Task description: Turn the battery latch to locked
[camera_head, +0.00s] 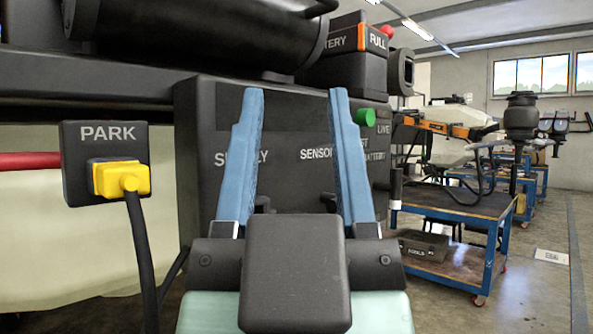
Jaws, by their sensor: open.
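The battery (345,70) is a dark box with an orange stripe, and its labels read "TERY" and "FULL". It sits on top of the dark panel box (215,180), beyond my fingers. A small red knob (387,31) shows at its upper right corner. I cannot make out for certain which part is the latch or how it is turned. My gripper (296,92) is open, with two upright blue fingers apart and nothing visible between them. It is in front of the panel, below and left of the battery. The fingers cover parts of the panel's labels.
A green button (365,117) is on the panel by "LIVE". A yellow plug (120,178) with a black cable sits at the "PARK" block (85,145) on the left. A black cylinder (190,30) hangs above. A blue-framed cart (455,210) stands right, with open floor beyond.

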